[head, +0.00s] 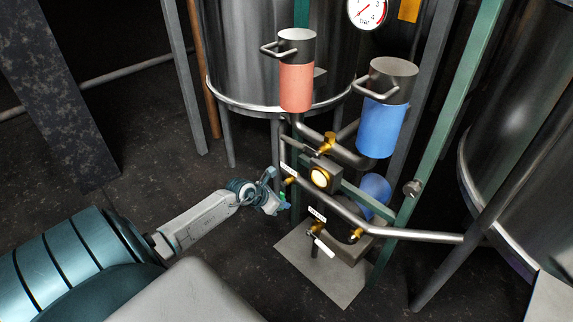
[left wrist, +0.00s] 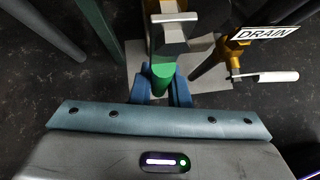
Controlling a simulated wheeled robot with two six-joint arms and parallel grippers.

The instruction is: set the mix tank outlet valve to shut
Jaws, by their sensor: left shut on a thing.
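My left gripper (head: 279,204) is at the near left side of the pipework. Its two blue fingers (left wrist: 161,92) are shut on a green valve handle (left wrist: 162,74), one finger on each side. A little of the green handle (head: 284,197) also shows in the head view. A brass valve body (head: 290,181) sits close above the gripper, under a small label (head: 287,170) too small to read. In the left wrist view the handle points down toward the gripper; I cannot tell the valve's setting. My right gripper is not in view.
A white-handled valve (left wrist: 265,77) beside a DRAIN label (left wrist: 265,32) is close to the right of the held handle. Floor at left is clear.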

